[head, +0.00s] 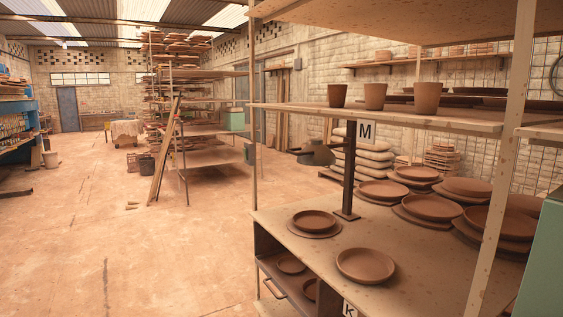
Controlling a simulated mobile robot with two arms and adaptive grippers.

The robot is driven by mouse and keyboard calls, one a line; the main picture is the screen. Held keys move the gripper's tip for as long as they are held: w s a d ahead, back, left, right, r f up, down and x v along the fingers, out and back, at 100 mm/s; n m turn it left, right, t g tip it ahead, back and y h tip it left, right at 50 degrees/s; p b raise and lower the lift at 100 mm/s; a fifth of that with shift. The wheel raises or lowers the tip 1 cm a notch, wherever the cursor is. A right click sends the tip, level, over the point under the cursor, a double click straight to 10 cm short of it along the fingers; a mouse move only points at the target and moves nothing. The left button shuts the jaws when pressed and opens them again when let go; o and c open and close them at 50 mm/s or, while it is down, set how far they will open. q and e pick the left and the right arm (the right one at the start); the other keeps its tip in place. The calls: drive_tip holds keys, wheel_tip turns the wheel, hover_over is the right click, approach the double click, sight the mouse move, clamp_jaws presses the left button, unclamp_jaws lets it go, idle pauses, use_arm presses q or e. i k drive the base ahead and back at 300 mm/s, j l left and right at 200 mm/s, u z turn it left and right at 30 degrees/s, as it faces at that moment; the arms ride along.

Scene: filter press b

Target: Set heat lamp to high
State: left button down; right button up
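A dark lamp-like fixture (317,153) with a rounded shade hangs out to the left from a dark upright post (348,180). The post stands on the wooden shelf (310,247) at the right. It looks like the heat lamp, but its switch or setting is too small to make out. I cannot tell whether it is lit. A white sign with the letter M (366,132) is just right of the post's top. Neither of my grippers is in view.
Clay plates (365,265) cover much of the shelf, and clay cups (375,96) stand on the board above. A wooden upright (500,170) crosses in front. A pale green surface (545,250) fills the right edge. The floor (130,230) at left is mostly open.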

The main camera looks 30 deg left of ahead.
sight(316, 153)
drive_tip(key=u, duration=0.9)
